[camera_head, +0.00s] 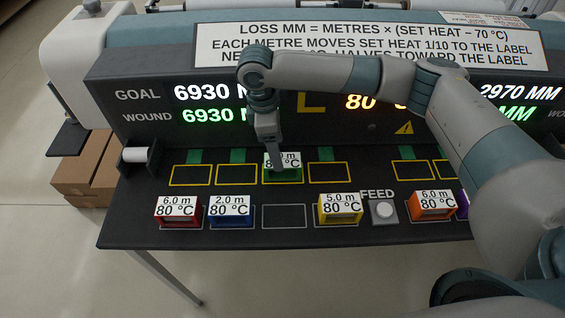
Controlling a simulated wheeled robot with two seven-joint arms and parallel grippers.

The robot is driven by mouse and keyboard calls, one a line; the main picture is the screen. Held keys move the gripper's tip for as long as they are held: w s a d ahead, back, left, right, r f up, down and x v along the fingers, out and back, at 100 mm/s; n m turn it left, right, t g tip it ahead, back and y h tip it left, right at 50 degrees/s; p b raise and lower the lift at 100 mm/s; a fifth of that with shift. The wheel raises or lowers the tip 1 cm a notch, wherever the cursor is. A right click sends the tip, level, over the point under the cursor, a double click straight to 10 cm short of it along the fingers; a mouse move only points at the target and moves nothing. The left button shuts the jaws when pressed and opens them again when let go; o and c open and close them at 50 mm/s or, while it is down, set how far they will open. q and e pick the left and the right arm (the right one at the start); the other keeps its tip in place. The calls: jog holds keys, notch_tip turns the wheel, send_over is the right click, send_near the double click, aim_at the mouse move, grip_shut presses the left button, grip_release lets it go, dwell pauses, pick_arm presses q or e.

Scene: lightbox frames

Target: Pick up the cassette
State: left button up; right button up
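A green cassette (290,175) with a white label reading 80 °C sits in a yellow-outlined slot of the back row. My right gripper (277,168) points down right at it, covering part of its label. Its fingers are seen edge-on, so I cannot tell whether they grip it. In the front row stand a red cassette (178,219) marked 6.0 m, a blue cassette (231,219) marked 2.0 m, a yellow cassette (340,215) marked 5.0 m and an orange cassette (433,211) marked 6.0 m. A purple cassette (462,203) is mostly hidden behind my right arm. My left gripper is out of view.
An empty front slot (284,216) lies between blue and yellow. Other back-row slots, such as this one (190,175), are empty. A FEED button (384,210) stands right of yellow. The display panel (140,105) reads GOAL 6930 and WOUND 6930. Cardboard boxes (80,170) stand at left.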

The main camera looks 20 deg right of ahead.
jog(key=shift+d+f, duration=0.1)
jog(key=shift+f, duration=0.7)
jog(key=shift+s+d+f+p, duration=0.1)
jog(key=shift+f+p, duration=0.1)
jog(key=shift+p, duration=0.15)
jog(key=f, duration=0.1)
jog(key=f+p, duration=0.1)
jog(key=d+f+p, duration=0.1)
jog(key=shift+s+f, duration=0.25)
jog(key=shift+f, duration=0.6)
